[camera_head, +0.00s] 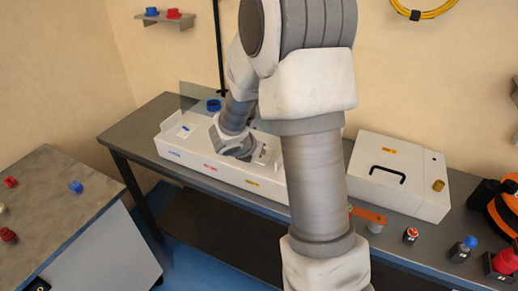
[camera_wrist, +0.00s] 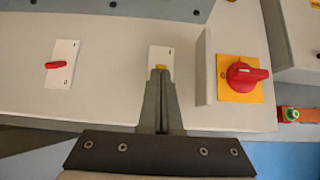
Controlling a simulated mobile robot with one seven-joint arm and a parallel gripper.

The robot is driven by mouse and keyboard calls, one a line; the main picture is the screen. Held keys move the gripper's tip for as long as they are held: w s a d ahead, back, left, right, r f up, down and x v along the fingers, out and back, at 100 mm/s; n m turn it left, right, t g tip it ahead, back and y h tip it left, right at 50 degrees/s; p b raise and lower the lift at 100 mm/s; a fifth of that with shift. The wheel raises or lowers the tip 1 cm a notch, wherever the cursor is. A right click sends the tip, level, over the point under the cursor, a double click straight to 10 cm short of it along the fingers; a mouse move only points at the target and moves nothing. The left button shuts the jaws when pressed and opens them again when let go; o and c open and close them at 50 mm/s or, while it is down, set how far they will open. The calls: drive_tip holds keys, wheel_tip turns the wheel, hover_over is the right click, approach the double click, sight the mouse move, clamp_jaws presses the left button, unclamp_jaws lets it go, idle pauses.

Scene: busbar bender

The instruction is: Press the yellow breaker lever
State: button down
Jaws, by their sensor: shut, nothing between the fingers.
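The yellow breaker lever (camera_wrist: 161,67) shows as a small yellow tip on a white plate (camera_wrist: 160,52) in the wrist view. My gripper (camera_wrist: 161,75) is shut and empty, with its fingertips right at the lever and covering its lower part. I cannot tell whether they touch it. In the head view my gripper end (camera_head: 236,151) is over the long white panel box (camera_head: 185,150), and the arm hides part of the box. The yellow lever cannot be made out there.
A red lever (camera_wrist: 56,65) sits left of the yellow one. A red rotary knob (camera_wrist: 242,76) on a yellow plate stands to the right, behind an upright divider (camera_wrist: 204,68). A white box with a black handle (camera_head: 388,174) is further right on the bench.

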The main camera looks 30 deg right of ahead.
drive_tip(key=shift+w+d+r+g+y+p, duration=0.2)
drive_tip(key=shift+g+y+p, duration=0.25)
drive_tip(key=shift+p, duration=1.05)
drive_tip(key=shift+w+d+r+g+y+p, duration=0.15)
drive_tip(key=shift+g+y+p, duration=0.3)
drive_tip(key=shift+p, duration=1)
drive_tip(key=shift+w+d+p, duration=0.15)
drive_tip(key=shift+d+p, duration=0.15)
drive_tip(key=shift+p, duration=0.5)
drive_tip(key=shift+r, duration=0.1)
drive_tip(key=shift+r+p, duration=0.7)
drive_tip(key=shift+r, duration=0.1)
